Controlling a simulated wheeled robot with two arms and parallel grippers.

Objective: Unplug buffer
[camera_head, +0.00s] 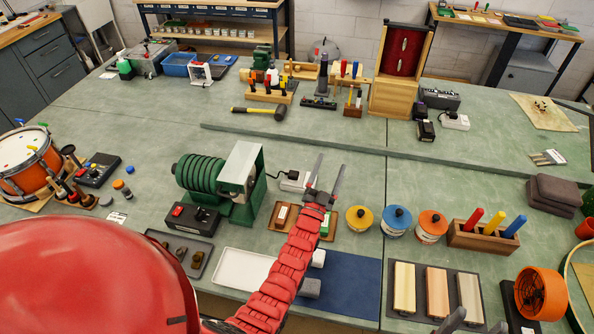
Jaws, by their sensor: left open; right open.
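The buffer (245,180) is a green bench machine with a stack of green discs on its left side, standing in the middle of the bench. A short black cord (271,177) runs from its right side to a black plug at a white socket box (291,185). How far the plug sits in the socket is too small to tell. My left gripper (326,172) is open just right of the socket box, its two fingers pointing away and apart from the plug. My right gripper (477,324) shows only its fingertips at the bottom edge, open, over the front of the bench.
A black switch box (193,217) stands before the buffer. A wooden tray (278,218) with small blocks lies under my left wrist. Blue, yellow and orange tins (395,222) and a wooden holder (468,240) stand right.

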